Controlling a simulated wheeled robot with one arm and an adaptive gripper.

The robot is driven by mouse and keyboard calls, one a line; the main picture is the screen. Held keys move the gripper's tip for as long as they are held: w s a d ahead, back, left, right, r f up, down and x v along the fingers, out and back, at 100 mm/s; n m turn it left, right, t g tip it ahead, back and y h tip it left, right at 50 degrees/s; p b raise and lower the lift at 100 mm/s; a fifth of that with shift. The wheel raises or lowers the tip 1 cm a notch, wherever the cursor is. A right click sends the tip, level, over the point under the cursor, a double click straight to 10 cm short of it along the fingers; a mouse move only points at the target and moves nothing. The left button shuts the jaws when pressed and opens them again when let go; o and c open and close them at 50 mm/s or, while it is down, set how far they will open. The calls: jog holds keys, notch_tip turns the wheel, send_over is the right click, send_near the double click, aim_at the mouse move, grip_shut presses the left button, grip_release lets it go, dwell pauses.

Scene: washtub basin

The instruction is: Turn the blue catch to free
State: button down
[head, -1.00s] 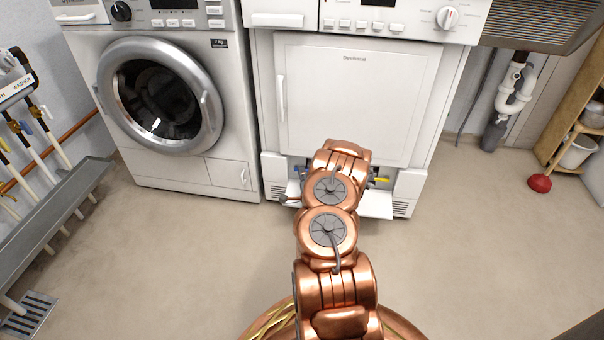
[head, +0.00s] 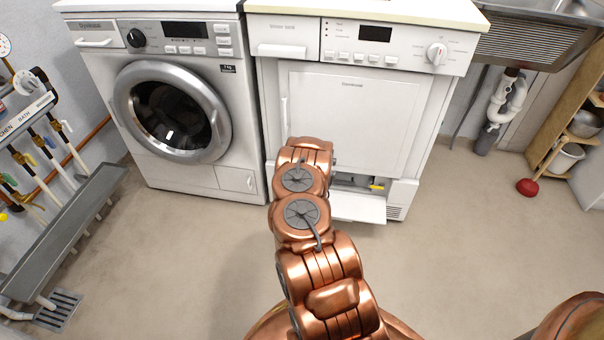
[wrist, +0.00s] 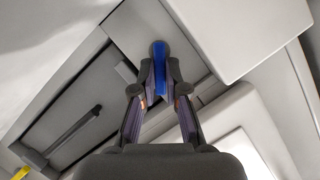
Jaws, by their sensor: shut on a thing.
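In the head view the arm hides the blue catch and the gripper, at the low opening of the right-hand machine (head: 345,125). A yellow catch (head: 377,187) shows at the right of that opening, and a yellow piece also shows at the lower left corner of the wrist view (wrist: 21,173).
A white flap (head: 358,207) hangs open below the opening. A dark bar (wrist: 72,136) stands on the recessed panel left of my gripper. A front-loading washer (head: 230,155) stands at left, and a red plunger (head: 527,187) lies at right. The floor in front is clear.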

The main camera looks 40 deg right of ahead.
jog(key=n+p, duration=0.1)
jog(key=n+g+p, duration=0.1)
jog(key=n+g+h+p, duration=0.1)
jog(key=p, duration=0.1)
jog(key=shift+w+a+r, duration=0.25)
jog(key=shift+w+r, duration=0.15)
jog(key=shift+f+n+g+h+p, duration=0.15)
jog(key=shift+n+g+h+p, duration=0.35)
jog(key=shift+n, duration=0.4)
jog(key=c, duration=1.3)
grip_release()
jog(key=shift+o, duration=0.5)
jog(key=shift+w+a, duration=0.15)
jog(key=shift+v, duration=4)
